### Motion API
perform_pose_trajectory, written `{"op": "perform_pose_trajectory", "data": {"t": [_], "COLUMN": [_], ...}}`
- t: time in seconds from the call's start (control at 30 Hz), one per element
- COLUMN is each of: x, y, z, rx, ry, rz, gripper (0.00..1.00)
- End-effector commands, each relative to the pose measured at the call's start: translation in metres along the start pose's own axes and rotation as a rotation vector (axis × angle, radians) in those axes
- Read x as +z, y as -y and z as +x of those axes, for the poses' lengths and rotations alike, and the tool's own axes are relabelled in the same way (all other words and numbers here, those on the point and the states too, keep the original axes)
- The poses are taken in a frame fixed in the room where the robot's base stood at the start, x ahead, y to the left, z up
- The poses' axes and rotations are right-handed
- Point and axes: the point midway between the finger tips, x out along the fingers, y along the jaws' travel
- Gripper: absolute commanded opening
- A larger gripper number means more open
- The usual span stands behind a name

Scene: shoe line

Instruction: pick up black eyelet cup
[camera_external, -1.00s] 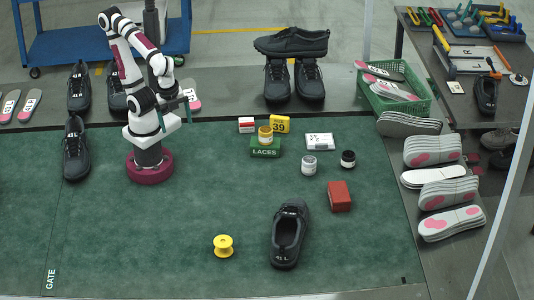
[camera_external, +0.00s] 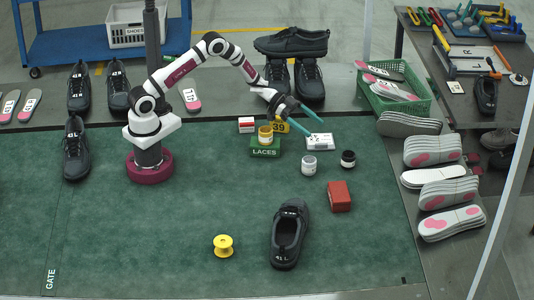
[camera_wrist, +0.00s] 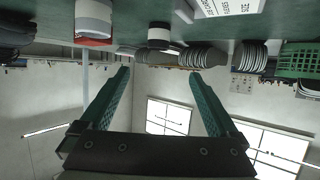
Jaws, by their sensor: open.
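The black eyelet cup (camera_external: 348,159) is a small dark cup with a pale band, standing on the green mat right of the grey-white jar (camera_external: 309,165). In the wrist view, where the scene appears upside down, the cup (camera_wrist: 159,44) is near the top middle, beyond the fingertips. My gripper (camera_external: 317,130) is in the air above the white card, up and left of the cup in the external view. Its two teal fingers are apart with nothing between them, as the wrist view (camera_wrist: 160,73) also shows.
The white card (camera_external: 320,142) lies behind the cup and jar. A yellow jar (camera_external: 265,136) stands on the green LACES box (camera_external: 265,152). A red box (camera_external: 340,196) and a black shoe (camera_external: 287,236) are nearer the front. The green basket (camera_external: 397,104) is at the back right.

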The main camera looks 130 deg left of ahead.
Motion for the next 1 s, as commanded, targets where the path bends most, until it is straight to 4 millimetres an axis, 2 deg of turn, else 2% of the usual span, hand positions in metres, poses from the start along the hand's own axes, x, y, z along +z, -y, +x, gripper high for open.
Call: {"op": "perform_pose_trajectory", "data": {"t": [0.23,0.3,0.47,0.6,0.73,0.93,1.0], "x": [0.000,0.000,0.000,0.002,0.002,0.001,0.001], "y": [-0.003,-0.003,-0.004,-0.004,-0.004,-0.004,-0.004], "z": [0.070,0.085,0.106,0.135,0.150,0.151,0.151], "rx": [0.007,0.007,0.007,0.007,0.006,0.005,0.005], "ry": [0.000,-0.001,0.000,0.000,0.001,0.001,0.001], "rz": [0.004,0.003,0.002,0.003,0.002,0.001,0.001], "gripper": [0.96,0.96,0.96,0.96,0.96,0.96,0.85]}}
